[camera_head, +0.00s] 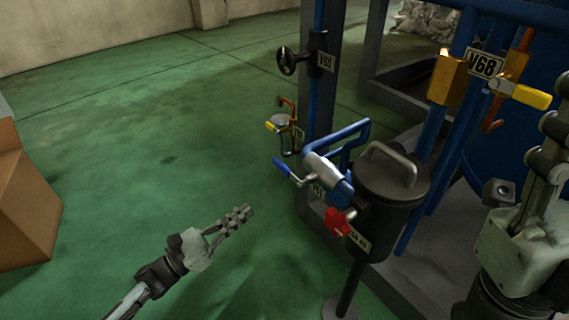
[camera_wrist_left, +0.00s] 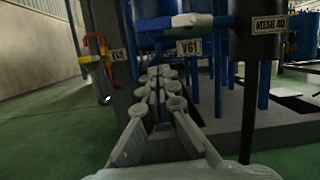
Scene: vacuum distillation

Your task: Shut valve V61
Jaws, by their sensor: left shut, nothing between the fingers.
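Valve V61 has a silver body (camera_head: 322,167) and a blue lever handle (camera_head: 287,172), on blue pipework beside a dark filter pot in the head view. Its lever points out to the left.
The dark lidded pot (camera_head: 390,188) has a red handle (camera_head: 338,222) at its lower left. Valve V68 (camera_head: 450,76) with a yellow lever, a black handwheel (camera_head: 287,61) and a smaller yellow-handled valve (camera_head: 272,127) are nearby. A cardboard box (camera_head: 28,205) stands left. Green floor between is clear.

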